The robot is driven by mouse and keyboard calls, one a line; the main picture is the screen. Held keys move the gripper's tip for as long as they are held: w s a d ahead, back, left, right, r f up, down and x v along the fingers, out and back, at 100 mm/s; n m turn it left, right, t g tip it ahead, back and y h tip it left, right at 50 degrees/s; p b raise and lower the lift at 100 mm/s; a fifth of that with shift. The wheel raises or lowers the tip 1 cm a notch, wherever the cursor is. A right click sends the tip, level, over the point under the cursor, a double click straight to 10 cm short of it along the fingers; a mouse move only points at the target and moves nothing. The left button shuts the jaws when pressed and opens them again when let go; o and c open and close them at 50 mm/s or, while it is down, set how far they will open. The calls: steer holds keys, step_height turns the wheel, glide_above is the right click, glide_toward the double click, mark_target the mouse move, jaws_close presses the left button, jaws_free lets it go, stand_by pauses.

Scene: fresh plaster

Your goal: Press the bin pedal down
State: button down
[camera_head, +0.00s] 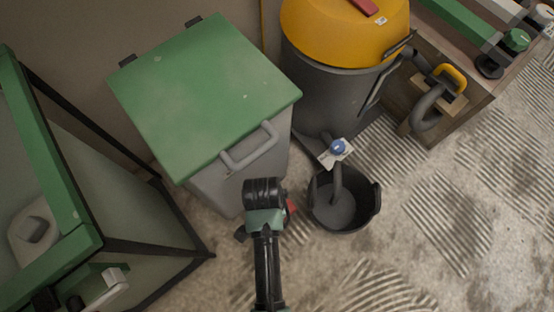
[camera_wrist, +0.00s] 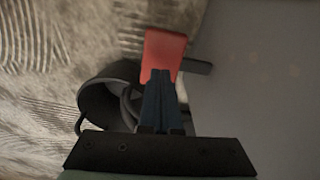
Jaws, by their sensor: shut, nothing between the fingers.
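The bin has a green lid (camera_head: 205,90), which is closed, and a grey body (camera_head: 235,175); its grey side (camera_wrist: 260,70) fills the right of the wrist view. The red pedal (camera_wrist: 162,50) sticks out beside that side in the wrist view, with a dark bar behind it. In the head view only a small red part of the pedal (camera_head: 291,204) shows beside my wrist. My gripper (camera_wrist: 160,80) is shut and empty, its dark fingertips overlapping the pedal's lower edge in the wrist view. I cannot tell whether they touch it. The fingers are hidden in the head view.
A black bucket (camera_head: 372,205) stands on the floor just right of my wrist. A yellow-topped grey drum (camera_head: 325,90) stands behind it. A green-framed glass case (camera_head: 75,225) is at the left. A wooden shelf unit (camera_head: 440,125) is at the right. Patterned floor is clear at lower right.

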steer(key=shift+w+d+f+b, duration=0.15)
steer(key=shift+f+b, duration=1.85)
step_height(320, 180, down, 4)
steer(key=shift+f+b, duration=0.15)
steer(key=shift+b, duration=0.8)
steer(key=shift+s+a+r+p, duration=0.3)
steer(key=shift+r+p, duration=0.15)
steer(key=shift+p, duration=0.25)
steer(key=shift+s+a+r+p, duration=0.45)
steer(key=shift+s+a+p, duration=0.25)
steer(key=shift+p, duration=0.45)
steer(key=shift+s+a+f, duration=0.1)
steer(key=shift+a, duration=0.05)
steer(key=shift+f, duration=0.15)
step_height(320, 180, up, 13)
steer(key=a+p, duration=0.1)
steer(key=p, duration=0.8)
steer(key=shift+s, duration=0.4)
